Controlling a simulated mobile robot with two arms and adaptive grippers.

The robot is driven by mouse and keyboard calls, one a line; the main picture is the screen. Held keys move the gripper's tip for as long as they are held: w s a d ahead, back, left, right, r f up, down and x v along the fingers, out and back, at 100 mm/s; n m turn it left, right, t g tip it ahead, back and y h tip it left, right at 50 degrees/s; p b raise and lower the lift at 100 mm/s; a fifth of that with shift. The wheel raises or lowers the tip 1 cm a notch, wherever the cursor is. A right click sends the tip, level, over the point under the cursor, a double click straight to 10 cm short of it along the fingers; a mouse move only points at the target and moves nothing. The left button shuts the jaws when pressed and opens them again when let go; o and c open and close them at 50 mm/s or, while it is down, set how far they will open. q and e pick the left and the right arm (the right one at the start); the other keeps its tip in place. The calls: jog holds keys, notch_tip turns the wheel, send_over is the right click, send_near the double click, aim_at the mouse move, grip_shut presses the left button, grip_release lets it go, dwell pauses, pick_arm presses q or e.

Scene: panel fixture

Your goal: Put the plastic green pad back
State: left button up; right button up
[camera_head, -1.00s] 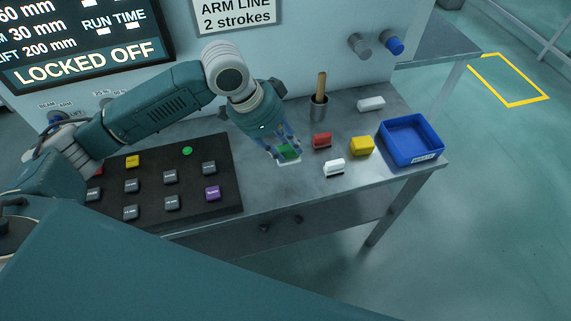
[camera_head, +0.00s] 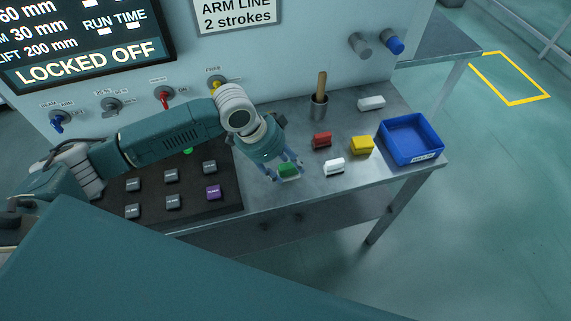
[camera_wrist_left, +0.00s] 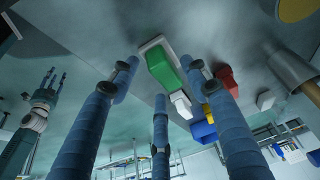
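The plastic green pad (camera_head: 288,170), a small green block on a white base, is at the front of the grey bench, right of the black key panel. It also shows in the left wrist view (camera_wrist_left: 168,72). My left gripper (camera_head: 285,167) points down over it with its fingers spread around it. In the wrist view, gaps show between the fingers and the pad, and it seems to rest on the bench. My right gripper (camera_wrist_left: 48,88) is out of the head view; in the wrist view its fingers stand apart and empty.
Red (camera_head: 321,140), white (camera_head: 334,167) and yellow (camera_head: 362,145) blocks stand close on the right. Another white block (camera_head: 371,103), a metal cup (camera_head: 319,110) with a wooden handle and a blue tray (camera_head: 437,155) are farther off. Wall switches (camera_head: 164,97) line the back.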

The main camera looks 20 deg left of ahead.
pick_arm(q)
jog(key=v, duration=1.2)
jog(key=shift+b, duration=0.45)
jog(key=shift+w+r, duration=0.1)
